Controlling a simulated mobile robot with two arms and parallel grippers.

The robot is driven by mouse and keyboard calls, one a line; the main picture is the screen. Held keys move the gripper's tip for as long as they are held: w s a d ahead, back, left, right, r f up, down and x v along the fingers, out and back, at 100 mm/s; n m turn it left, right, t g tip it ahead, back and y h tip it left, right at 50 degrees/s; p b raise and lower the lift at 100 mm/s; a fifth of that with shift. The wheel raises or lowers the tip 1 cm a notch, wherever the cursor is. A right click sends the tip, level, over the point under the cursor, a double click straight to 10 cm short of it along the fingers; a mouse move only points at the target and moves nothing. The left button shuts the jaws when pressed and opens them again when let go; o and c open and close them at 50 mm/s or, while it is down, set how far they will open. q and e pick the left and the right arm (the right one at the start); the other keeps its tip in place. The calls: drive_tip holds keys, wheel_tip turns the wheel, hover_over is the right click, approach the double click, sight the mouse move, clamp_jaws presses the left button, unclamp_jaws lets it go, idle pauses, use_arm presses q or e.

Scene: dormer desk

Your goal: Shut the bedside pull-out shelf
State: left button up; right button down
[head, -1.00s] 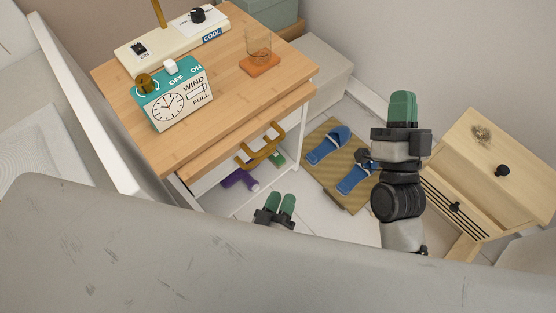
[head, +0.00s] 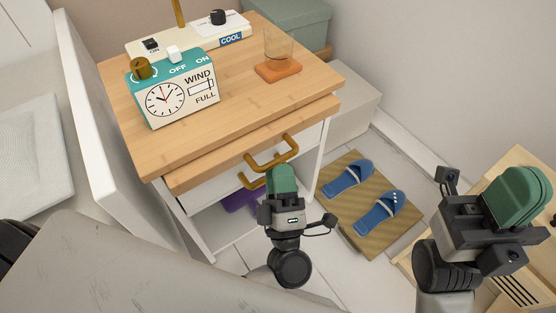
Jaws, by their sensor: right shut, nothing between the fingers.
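The bedside pull-out shelf (head: 205,172) is a wooden board under the top of the bedside cabinet. Its front edge sticks out beyond the tabletop, so it stands partly out. A brass handle (head: 286,152) shows at its front, with more brass just below and left. My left gripper (head: 282,179) has green fingertips just below the handle and overlaps it in the picture. I cannot tell whether they touch. Its fingers line up, so their opening is hidden. My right gripper (head: 517,195) is shut and empty at the right, away from the cabinet.
A teal-and-white clock box (head: 182,97), a white control panel (head: 190,37) and a glass on an orange coaster (head: 278,72) stand on the tabletop. Blue slippers (head: 378,214) lie on a woven mat (head: 345,234). A pale wooden unit (head: 518,158) is at the right.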

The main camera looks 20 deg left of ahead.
sight(277, 158)
use_arm(q)
drive_tip(key=shift+x, duration=1.6)
drive_tip(key=shift+c, duration=0.2)
clamp_jaws()
